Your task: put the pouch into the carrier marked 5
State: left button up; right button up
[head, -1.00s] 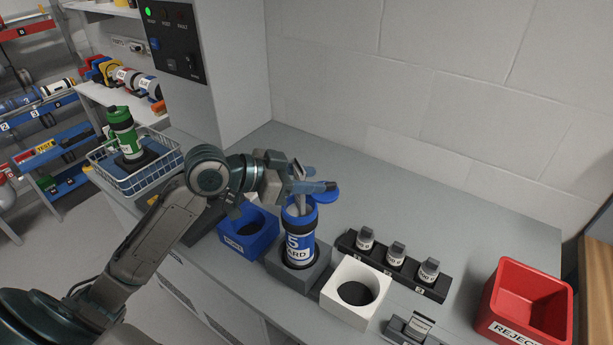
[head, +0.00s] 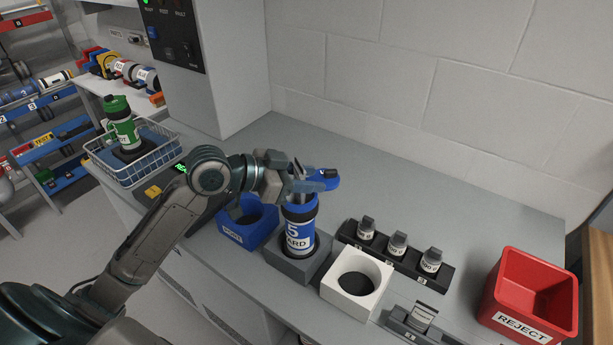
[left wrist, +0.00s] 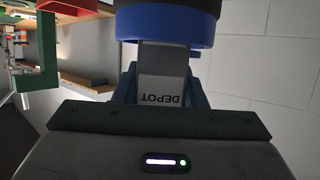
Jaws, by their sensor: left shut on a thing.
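The carrier marked 5 (head: 299,238) is a blue upright tube with a white label ending in "ARD", standing in a grey block (head: 280,268). A blue cap-like piece (head: 328,179) shows beside its top. My left gripper (head: 306,183) is at the carrier's top. In the left wrist view its blue fingers are shut on the grey pouch (left wrist: 164,62), which has a white DEPOT label. The pouch's far end meets the carrier's blue rim (left wrist: 165,24); how far it reaches inside is hidden. My right gripper is not in view.
A blue holder (head: 237,235) and a white holder (head: 340,298) flank the grey block. A black rack (head: 440,282) holds three grey-topped items. A red REJECT bin (head: 510,325) stands right, a wire basket (head: 160,165) with a green carrier (head: 124,130) left. The back counter is clear.

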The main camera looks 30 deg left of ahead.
pick_arm(q)
jog(key=o, duration=1.1)
jog(key=shift+c, duration=0.2)
jog(key=shift+v, duration=0.9)
jog(key=shift+p+v, duration=0.95)
jog(key=shift+v, duration=0.95)
jog(key=p+v, duration=0.5)
jog(key=p, duration=0.4)
jog(key=shift+s+r+p, duration=0.1)
jog(key=shift+r+p, duration=0.05)
jog(key=shift+p, duration=0.15)
